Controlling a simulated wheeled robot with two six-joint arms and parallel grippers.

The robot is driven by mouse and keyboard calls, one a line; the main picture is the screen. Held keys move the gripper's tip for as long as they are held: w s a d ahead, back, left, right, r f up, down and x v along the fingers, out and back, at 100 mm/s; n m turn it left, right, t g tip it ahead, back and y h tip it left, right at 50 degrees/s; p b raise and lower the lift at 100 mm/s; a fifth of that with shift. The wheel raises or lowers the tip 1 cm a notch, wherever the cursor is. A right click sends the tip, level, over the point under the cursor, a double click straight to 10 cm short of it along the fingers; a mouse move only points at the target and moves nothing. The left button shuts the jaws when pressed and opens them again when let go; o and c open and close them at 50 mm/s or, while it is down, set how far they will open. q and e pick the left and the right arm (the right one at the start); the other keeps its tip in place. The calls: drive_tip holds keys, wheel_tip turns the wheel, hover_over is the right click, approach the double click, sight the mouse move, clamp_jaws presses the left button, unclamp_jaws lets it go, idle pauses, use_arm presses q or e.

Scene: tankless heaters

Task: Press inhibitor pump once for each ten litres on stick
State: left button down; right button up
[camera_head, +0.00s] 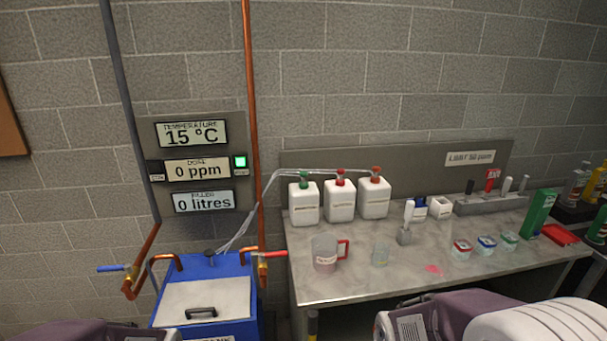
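Three white pump bottles stand in a row at the back left of the bench: one with a green top (304,204), one with a red top (340,200) and one with an orange-red top (374,198). Their labels are too small to read, so I cannot tell which is the inhibitor. Clear tubes run from their tops toward the blue tank (251,318), whose pale lid (205,302) is on. I cannot make out a marked stick. The wall panel (198,137) reads 15 °C, 0 ppm and 0 litres. Only parts of my arms show at the bottom edge; both grippers are out of view.
Valves with a blue lever (112,268) and a red lever (270,254) flank the tank.

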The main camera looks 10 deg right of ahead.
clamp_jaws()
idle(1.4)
